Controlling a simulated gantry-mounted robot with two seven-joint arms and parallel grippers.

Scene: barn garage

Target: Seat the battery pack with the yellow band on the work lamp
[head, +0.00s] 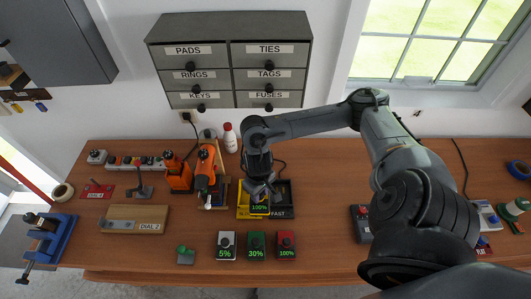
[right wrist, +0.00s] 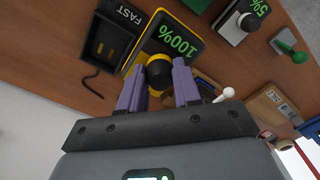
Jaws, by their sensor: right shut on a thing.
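The battery pack with the yellow band (head: 260,208) sits at the yellow bay of the charger (head: 283,198); its display reads 100%. I cannot tell whether the pack is lifted clear of the bay. Two orange tools stand left of the charger, one upright (head: 179,175) and one on a stand (head: 207,167); I cannot tell which is the work lamp. My left gripper is out of view.
Packs marked 5% (head: 226,245), 30% (head: 256,245) and 100% with red (head: 286,245) stand in front of the charger. A white-and-red bottle (head: 230,138) is behind.

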